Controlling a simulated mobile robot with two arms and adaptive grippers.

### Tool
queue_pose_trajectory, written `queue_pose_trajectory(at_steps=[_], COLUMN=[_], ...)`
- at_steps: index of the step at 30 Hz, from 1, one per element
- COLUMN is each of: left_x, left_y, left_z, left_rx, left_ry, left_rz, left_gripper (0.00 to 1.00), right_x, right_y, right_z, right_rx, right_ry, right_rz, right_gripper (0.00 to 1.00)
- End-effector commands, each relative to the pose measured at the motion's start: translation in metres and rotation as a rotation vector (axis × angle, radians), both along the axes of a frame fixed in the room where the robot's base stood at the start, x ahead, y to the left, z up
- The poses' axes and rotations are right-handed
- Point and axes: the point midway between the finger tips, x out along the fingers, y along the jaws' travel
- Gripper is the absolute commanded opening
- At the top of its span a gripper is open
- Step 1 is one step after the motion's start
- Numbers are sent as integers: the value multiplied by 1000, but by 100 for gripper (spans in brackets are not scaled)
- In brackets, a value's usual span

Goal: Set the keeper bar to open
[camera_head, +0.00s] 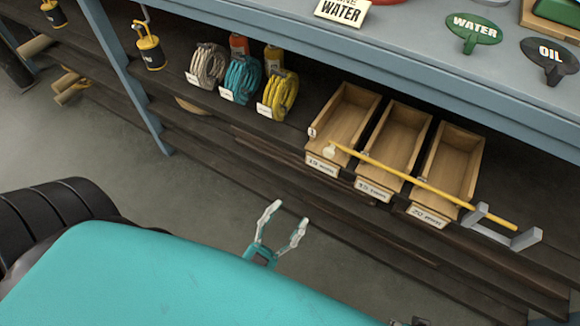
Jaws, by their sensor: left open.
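The keeper bar (425,188) is a thin yellow rod. It runs slanting across the fronts of three wooden bins, from a pale round end (331,150) at the left bin to a grey bracket (524,239) at the right. Its right end lies at the bracket; I cannot tell how deep it sits. My left gripper (288,213) is open and empty, with its fingers pointing up toward the shelf. It is below and left of the bar, apart from it. My right gripper is not in view.
The wooden bins (453,150) stand empty on the dark slatted shelf, with labels on their fronts. Coiled ropes (243,80) and bottles stand left of them. A blue-grey bench top (420,30) with WATER and OIL signs overhangs the shelf. A blue post (125,75) stands at left.

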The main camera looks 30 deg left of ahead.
Motion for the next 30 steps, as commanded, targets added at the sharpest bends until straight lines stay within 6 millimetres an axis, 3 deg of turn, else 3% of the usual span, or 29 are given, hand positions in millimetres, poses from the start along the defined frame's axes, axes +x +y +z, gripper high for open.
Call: queue_pose_trajectory(at_steps=[9, 16, 30], left_x=[13, 27, 126], left_y=[4, 2, -2], left_z=[4, 2, 3], left_rx=[-412, -498, -493], left_ry=[338, 401, 396], left_rz=[6, 0, 0], left_gripper=[51, 51, 51], right_x=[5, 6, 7], right_y=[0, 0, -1], right_z=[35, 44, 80], right_rx=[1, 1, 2], right_ry=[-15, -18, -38], right_rz=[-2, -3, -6], right_gripper=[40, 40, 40])
